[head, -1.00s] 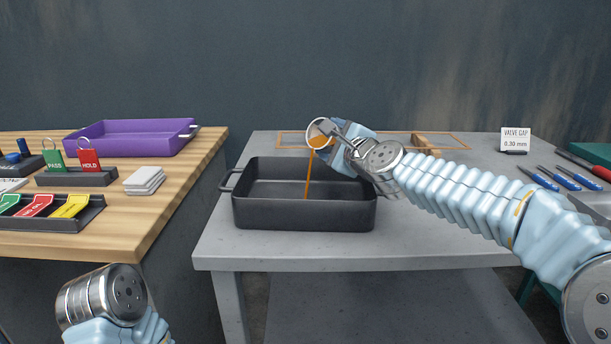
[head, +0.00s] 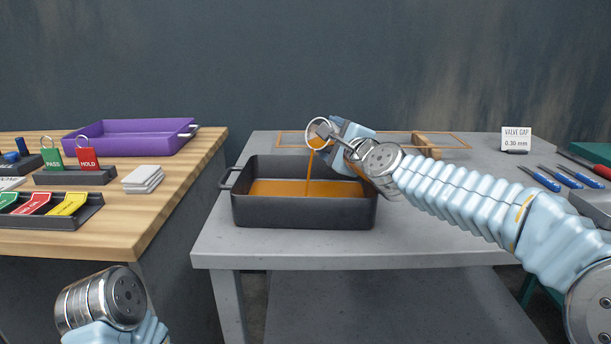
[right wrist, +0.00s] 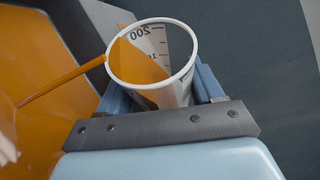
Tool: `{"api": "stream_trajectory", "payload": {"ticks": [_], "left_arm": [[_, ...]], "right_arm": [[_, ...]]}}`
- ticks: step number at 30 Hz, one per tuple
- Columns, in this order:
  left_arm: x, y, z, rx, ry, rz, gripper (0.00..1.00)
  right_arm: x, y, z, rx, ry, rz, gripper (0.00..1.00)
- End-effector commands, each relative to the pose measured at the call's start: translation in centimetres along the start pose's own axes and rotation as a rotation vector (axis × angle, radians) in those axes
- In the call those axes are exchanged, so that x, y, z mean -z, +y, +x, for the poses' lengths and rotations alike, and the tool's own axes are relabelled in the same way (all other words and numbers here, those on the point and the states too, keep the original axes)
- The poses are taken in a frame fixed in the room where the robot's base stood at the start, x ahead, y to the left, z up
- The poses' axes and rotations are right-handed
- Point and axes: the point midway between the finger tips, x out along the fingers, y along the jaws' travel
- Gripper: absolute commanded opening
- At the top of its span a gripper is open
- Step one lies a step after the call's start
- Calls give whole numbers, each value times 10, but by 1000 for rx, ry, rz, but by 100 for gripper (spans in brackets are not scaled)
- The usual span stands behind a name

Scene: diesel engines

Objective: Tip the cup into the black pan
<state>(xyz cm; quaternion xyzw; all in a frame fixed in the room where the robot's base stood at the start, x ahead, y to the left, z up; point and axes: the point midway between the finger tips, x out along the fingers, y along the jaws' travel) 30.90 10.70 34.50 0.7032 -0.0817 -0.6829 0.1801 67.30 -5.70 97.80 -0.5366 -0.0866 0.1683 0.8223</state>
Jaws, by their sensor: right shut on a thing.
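The cup (right wrist: 182,45) is white with a marked scale inside and holds some orange liquid. In the head view the cup (head: 319,131) is tilted above the pan, its mouth facing left and forward. My right gripper (head: 335,130) is shut on the cup; its jaws also show in the right wrist view (right wrist: 165,105). A thin orange stream runs from the rim into the black pan (head: 300,211), where orange liquid covers the floor. The pan stands on the grey table. My left arm's end (head: 103,297) shows at the lower left, but its fingers are out of frame.
An orange outline (head: 450,140) and a wooden handle-like piece (head: 425,144) lie behind the pan. Blue-handled tools (head: 555,178) and a valve gap card (head: 515,140) are at right. A wooden bench (head: 185,185) at left holds a purple tray (head: 130,138) and tags.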

Motion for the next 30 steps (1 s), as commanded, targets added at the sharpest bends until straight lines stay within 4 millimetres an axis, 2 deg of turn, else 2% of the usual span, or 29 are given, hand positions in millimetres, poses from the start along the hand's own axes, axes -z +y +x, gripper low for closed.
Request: {"api": "stream_trajectory", "payload": {"ticks": [30], "left_arm": [[0, -8, 17, 2, 2, -3, 0]], "right_arm": [[0, 3, -1, 37, -13, -85, 30]]}}
